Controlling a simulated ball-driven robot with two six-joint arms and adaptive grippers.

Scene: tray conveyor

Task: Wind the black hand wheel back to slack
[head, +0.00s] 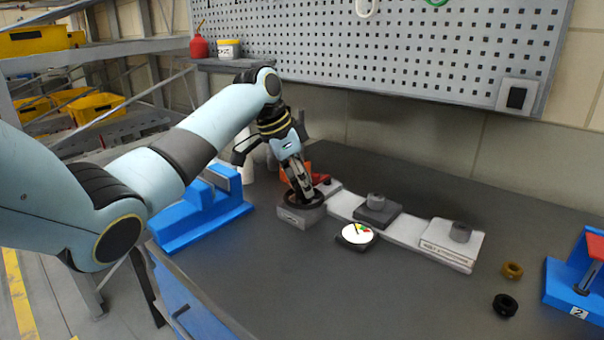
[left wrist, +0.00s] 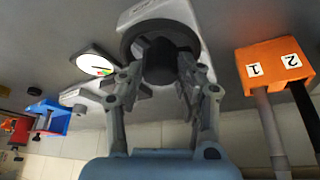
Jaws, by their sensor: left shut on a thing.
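The black hand wheel (head: 314,203) lies flat on top of a grey box (head: 298,217) in the middle of the bench. My left gripper (head: 302,191) reaches down onto it from above. In the left wrist view my left gripper (left wrist: 160,78) has its fingers on either side of the dark middle part of the wheel (left wrist: 163,55) and is shut on it. A round white dial (head: 357,233) with coloured marks sits to the right of the box; it also shows in the left wrist view (left wrist: 97,65). My right gripper is not in view.
A blue stand (head: 200,215) is left of the wheel. An orange block (left wrist: 274,62) labelled 1 and 2 is close by. A white strip (head: 400,235) with grey fixtures runs right. Two rings, brass (head: 512,270) and black (head: 505,305), lie near another blue stand (head: 575,280). The front bench is clear.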

